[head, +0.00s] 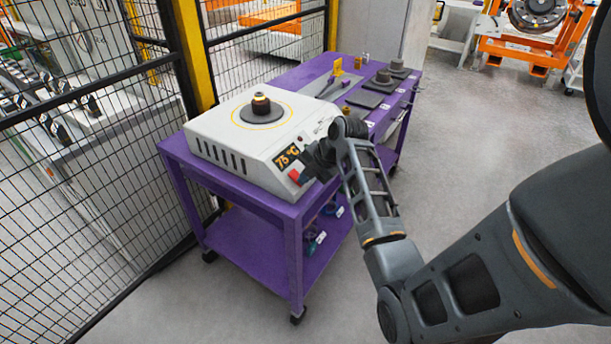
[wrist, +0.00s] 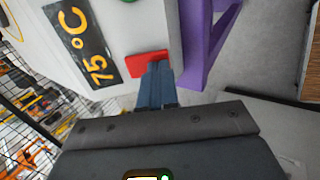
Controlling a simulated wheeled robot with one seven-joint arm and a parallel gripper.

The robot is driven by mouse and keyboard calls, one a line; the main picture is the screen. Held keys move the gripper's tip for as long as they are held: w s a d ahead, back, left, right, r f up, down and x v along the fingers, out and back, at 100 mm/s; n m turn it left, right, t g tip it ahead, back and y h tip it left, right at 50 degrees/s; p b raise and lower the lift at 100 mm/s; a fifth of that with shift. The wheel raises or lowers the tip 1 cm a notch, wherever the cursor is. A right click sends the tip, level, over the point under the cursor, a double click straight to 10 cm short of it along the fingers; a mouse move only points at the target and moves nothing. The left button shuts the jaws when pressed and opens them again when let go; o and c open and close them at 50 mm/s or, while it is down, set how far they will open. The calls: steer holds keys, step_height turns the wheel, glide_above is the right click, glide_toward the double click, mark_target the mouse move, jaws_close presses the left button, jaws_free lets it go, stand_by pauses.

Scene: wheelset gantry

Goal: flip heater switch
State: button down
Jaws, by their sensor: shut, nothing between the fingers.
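The heater (head: 235,150) is a white box on a purple cart, with a round plate and a dark ringed part (head: 261,103) on top. Its front panel has a display (head: 287,158) reading 75 °C and a red switch (head: 295,174). In the wrist view the red switch (wrist: 146,62) lies beside the display (wrist: 80,40). My gripper (wrist: 157,72) is shut and empty, its fingertips at the lower right edge of the red switch. I cannot tell whether they touch it. In the head view my gripper is at the panel's right side, partly hidden by my wrist.
The purple cart (head: 245,195) also carries dark blocks and plates (head: 366,99) and a yellow item (head: 338,67) behind the heater. A black mesh fence (head: 85,170) stands close on the left. Grey floor (head: 460,135) is open on the right.

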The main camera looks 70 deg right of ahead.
steer(key=shift+f+t+b, duration=0.3)
steer(key=shift+f+b, duration=0.1)
steer(key=shift+b, duration=0.4)
steer(key=shift+a+f+t+b, duration=0.1)
steer(key=shift+f+t+b, duration=0.4)
steer(key=shift+b, duration=0.75)
steer(key=shift+w+r, duration=0.1)
steer(key=shift+r, duration=0.35)
steer(key=shift+r+p, duration=0.15)
steer(key=shift+p, duration=0.25)
steer(key=shift+w+r+p, duration=0.1)
steer(key=shift+r+p, duration=0.35)
steer(key=shift+r, duration=0.3)
